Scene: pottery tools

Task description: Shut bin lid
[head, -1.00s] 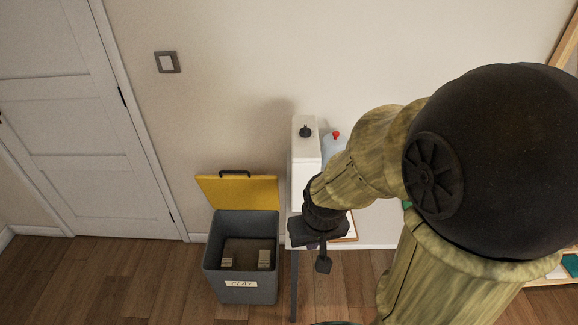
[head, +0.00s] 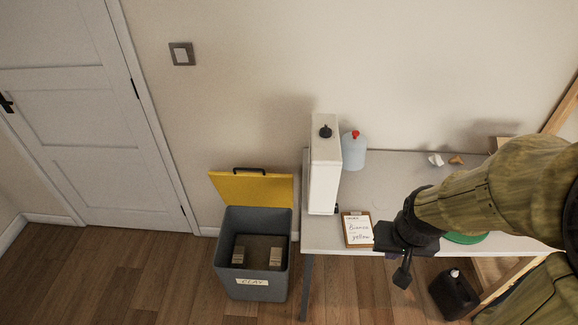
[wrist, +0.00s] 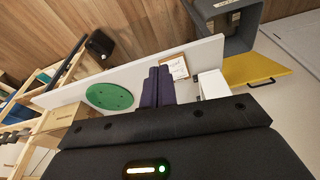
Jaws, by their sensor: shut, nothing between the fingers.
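The grey bin (head: 253,283) stands on the floor left of the table, with a "CLAY" label on its front. Its yellow lid (head: 254,188) is open, tilted up against the wall side, with a dark handle on its upper edge. Two pale blocks lie inside the bin. My gripper (head: 402,277) is shut and empty at the table's front edge, well to the right of the bin. In the wrist view the shut fingers (wrist: 158,86) show over the table, with the bin (wrist: 240,22) and lid (wrist: 254,68) at the upper right.
A white table (head: 318,240) stands right of the bin. It holds a tall white container (head: 324,170), a blue jug (head: 354,152), a clipboard (head: 357,230) and a green disc (head: 466,238). A black canister (head: 454,294) is below. Floor left of the bin is clear.

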